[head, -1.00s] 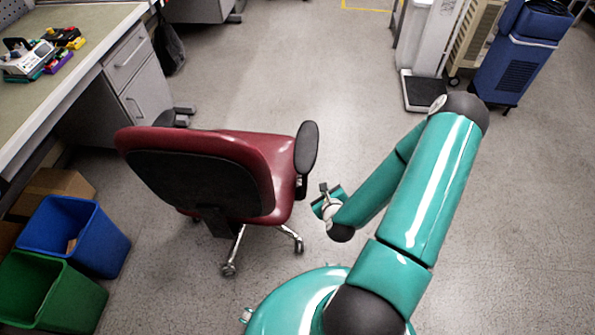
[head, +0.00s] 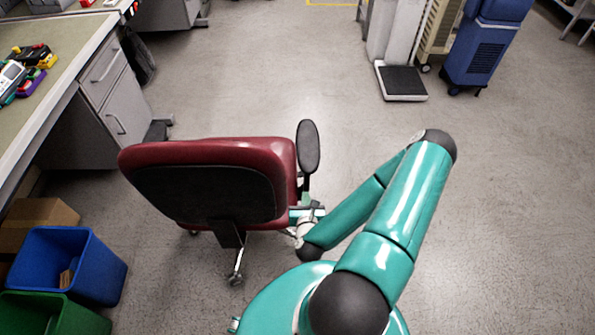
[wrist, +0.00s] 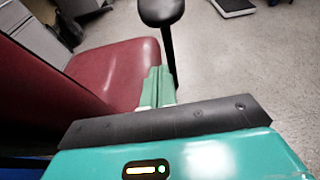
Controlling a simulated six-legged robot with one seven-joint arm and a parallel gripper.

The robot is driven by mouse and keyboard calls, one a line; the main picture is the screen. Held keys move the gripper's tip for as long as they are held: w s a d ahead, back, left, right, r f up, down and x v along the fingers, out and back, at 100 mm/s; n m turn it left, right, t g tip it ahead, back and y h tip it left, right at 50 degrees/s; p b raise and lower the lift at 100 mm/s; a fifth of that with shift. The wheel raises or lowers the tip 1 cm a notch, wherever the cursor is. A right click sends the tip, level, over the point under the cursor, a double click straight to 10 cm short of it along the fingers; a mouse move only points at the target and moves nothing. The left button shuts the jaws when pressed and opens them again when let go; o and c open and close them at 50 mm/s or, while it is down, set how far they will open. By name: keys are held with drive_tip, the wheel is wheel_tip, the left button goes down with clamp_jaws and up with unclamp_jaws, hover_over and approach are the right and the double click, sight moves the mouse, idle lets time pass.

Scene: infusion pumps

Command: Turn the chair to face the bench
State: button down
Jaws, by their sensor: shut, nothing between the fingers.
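The red chair (head: 215,150) stands with the black rear of its backrest toward me and its seat pointing away from me. The bench (head: 82,60) runs along the left side of the head view, to the chair's left. My gripper (head: 308,212) is shut and empty at the chair's right side, below the black armrest (head: 309,147). In the wrist view, the closed fingers (wrist: 158,88) are beside the armrest post and the edge of the red seat (wrist: 118,72). I cannot tell whether they touch the chair. Much of the chair's base is hidden by the backrest.
A blue bin (head: 75,262), a green bin (head: 50,315) and a cardboard box (head: 40,222) stand at the lower left. A floor scale (head: 402,82) and a blue unit (head: 487,45) stand at the upper right. The floor between is clear.

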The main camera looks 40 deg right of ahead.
sight(306, 171)
drive_tip(key=x, duration=0.4)
drive_tip(key=r+x, duration=0.1)
drive_tip(key=x, duration=0.8)
drive_tip(key=shift+w+d, duration=0.25)
drive_tip(key=shift+d, duration=0.3)
drive_tip(key=shift+w+d, duration=0.1)
